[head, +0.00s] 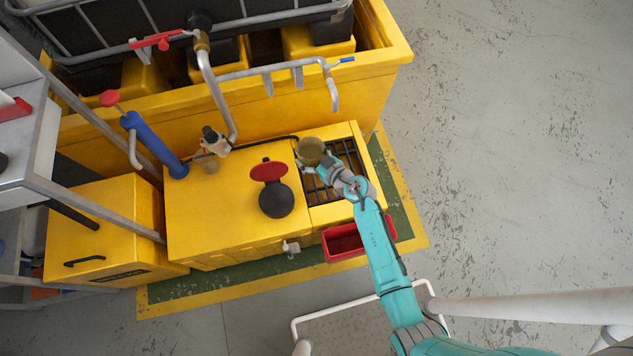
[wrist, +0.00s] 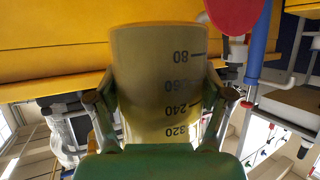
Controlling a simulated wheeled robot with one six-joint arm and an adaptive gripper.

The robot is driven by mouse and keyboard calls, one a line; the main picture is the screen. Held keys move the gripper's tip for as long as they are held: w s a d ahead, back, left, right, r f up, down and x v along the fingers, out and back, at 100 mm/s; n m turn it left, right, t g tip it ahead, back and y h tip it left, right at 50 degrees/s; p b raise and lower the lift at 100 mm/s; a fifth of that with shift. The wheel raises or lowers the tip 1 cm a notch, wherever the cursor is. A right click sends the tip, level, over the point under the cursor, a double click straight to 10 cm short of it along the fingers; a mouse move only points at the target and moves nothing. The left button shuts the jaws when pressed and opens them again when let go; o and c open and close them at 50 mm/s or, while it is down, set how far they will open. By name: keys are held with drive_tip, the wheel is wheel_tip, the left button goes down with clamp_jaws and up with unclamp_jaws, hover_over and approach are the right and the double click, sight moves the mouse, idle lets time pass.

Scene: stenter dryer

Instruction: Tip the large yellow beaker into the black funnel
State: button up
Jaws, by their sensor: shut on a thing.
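The large yellow beaker (head: 311,151) is held over the grated right part of the yellow cabinet, its round end facing the head camera. In the wrist view the yellowish beaker (wrist: 150,70) fills the middle, with black scale marks. My gripper (head: 325,166) is shut on its sides; the fingers also show in the wrist view (wrist: 160,100). The black funnel (head: 276,201) stands on the cabinet top, left of and nearer than the beaker, clearly apart from it. Its red lid (head: 269,171) is at its back edge. The beaker's contents and exact tilt are unclear.
A grey pipe (head: 333,95) hangs behind the beaker. A red tray (head: 344,247) is at the front. Floor at right is clear.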

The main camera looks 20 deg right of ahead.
drive_tip(key=s+a+f+m+t+h, duration=0.1)
drive_tip(key=s+f, duration=0.3)
drive_tip(key=f, duration=1)
drive_tip(key=shift+s+f+m+h, duration=0.25)
drive_tip(key=shift+m+h, duration=0.35)
drive_tip(key=shift+h, duration=0.3)
